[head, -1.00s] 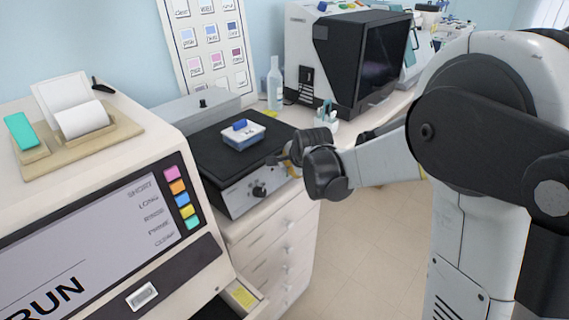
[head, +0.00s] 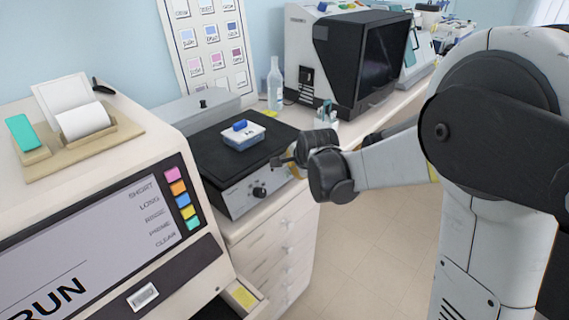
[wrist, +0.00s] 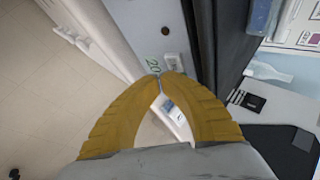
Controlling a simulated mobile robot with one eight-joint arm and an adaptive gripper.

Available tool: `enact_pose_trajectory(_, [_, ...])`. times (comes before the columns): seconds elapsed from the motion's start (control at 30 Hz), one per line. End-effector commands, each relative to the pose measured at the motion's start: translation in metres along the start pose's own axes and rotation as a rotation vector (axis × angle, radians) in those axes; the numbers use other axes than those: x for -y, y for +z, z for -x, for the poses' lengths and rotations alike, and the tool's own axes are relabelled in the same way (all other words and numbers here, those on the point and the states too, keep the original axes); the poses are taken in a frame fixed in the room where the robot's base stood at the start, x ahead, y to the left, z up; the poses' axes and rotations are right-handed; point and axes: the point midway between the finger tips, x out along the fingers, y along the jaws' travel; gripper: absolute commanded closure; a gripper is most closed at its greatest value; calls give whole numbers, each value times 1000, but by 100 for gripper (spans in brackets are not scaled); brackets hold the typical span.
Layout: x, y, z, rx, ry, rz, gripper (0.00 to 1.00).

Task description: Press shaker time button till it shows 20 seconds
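The shaker (head: 228,201) is a grey box with a black top, on the cabinet. A blue-lidded box (head: 243,135) sits on it. Its front panel has a dark knob (head: 259,192). In the wrist view the shaker front (wrist: 150,25) shows a green "20" (wrist: 152,66). A pale button-like square (wrist: 172,61) lies beside the number, close to the fingertips. My gripper (wrist: 160,77) has its yellow fingertips together and holds nothing. In the head view my gripper (head: 284,161) is at the right end of the shaker's front. Whether the tips touch the panel cannot be told.
A cream machine (head: 105,210) with a RUN screen and coloured buttons stands at left. A drawer (head: 243,296) is open below. A bottle (head: 275,84) and a black-screened device (head: 380,62) stand behind. The floor (head: 345,250) at right is clear.

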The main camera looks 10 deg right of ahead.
Motion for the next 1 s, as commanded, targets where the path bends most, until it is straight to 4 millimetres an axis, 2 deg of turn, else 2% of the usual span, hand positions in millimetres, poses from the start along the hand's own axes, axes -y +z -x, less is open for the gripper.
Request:
enact_pose_trajectory(0.17, [-2, -4, 6, -1, 0, -1, 100])
enact_pose_trajectory(0.6, [-20, -21, 39, -1, 1, -1, 100])
enact_pose_trajectory(1.0, [-21, -22, 40, 0, 0, 0, 100])
